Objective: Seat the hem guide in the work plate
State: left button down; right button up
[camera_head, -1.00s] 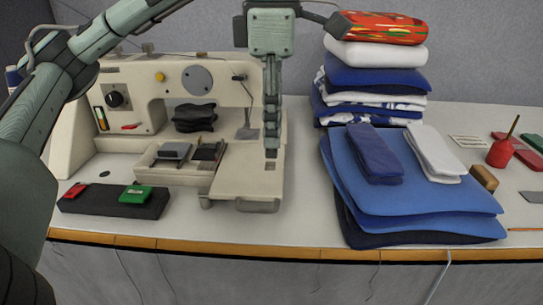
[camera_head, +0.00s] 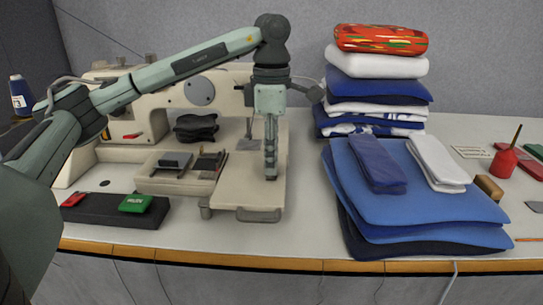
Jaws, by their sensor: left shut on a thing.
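A cream sewing machine (camera_head: 150,110) stands at the left of the table, with its flat bed running out to the right. The work plate (camera_head: 262,196) is the front right part of that bed. My left gripper (camera_head: 270,174) points straight down over the plate, its fingers close together. It is shut on a small piece, taken to be the hem guide, which the fingers almost wholly hide. I cannot tell whether the piece touches the plate. My right gripper is not in view.
A black pad (camera_head: 105,211) with red and green pieces lies at the front left. Blue folded cloths (camera_head: 400,215) and a tall cloth stack (camera_head: 375,90) stand right of the machine. A red bottle (camera_head: 504,162) stands further right. A narrow strip of table separates machine and cloths.

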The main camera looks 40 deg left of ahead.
pick_arm(q)
jog(key=c, duration=1.3)
grip_release()
jog(key=shift+o, duration=0.2)
notch_tip(320, 180, up, 7)
jog(key=shift+f, duration=0.2)
jog(key=shift+r+p, duration=1.1)
jog(key=shift+r, duration=1.6)
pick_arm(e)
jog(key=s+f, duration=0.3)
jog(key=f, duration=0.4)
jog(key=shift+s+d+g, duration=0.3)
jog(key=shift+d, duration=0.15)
